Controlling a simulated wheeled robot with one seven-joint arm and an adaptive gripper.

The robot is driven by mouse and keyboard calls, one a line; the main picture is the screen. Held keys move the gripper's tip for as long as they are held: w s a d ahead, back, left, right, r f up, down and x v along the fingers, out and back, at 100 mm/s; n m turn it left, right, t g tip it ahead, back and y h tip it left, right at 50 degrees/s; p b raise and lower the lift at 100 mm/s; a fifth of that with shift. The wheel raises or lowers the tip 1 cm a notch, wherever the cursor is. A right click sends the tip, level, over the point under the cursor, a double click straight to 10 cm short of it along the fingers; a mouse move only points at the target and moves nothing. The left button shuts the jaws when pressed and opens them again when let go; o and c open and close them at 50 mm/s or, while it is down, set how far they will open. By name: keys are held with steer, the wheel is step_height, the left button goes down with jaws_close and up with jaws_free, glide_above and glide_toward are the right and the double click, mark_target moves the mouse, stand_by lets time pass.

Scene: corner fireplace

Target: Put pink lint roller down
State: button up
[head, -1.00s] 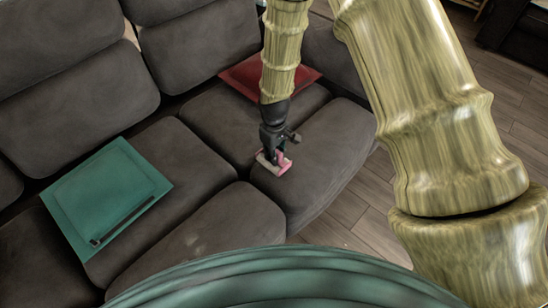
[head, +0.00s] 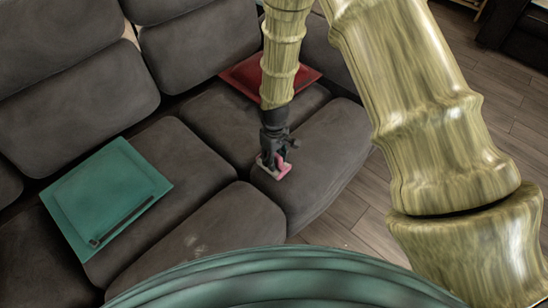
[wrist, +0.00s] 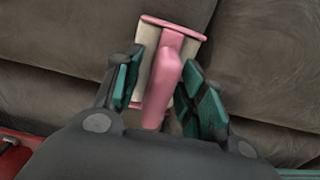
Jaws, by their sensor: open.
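The pink lint roller (head: 283,170) rests on the dark sofa seat, with my gripper (head: 270,160) right above it. In the wrist view, the lint roller (wrist: 165,75) has a pink handle and end plate and a pale roll. My gripper (wrist: 163,90) is open, its teal fingertips on either side of the handle. A gap shows beside the left finger; whether the right finger touches the handle, I cannot tell. The roller's near end is partly hidden by the gripper.
A teal cushion (head: 105,190) with a dark bar-shaped object (head: 122,220) on it lies on the left seat. A red cushion (head: 240,80) lies behind my arm. The seat (head: 325,150) right of the roller is bare, and wooden floor (head: 345,220) lies beyond its edge.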

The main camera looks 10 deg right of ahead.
step_height(320, 180, up, 12)
steer(key=shift+r+p, duration=0.15)
steer(key=shift+p, duration=0.45)
stand_by(0.5)
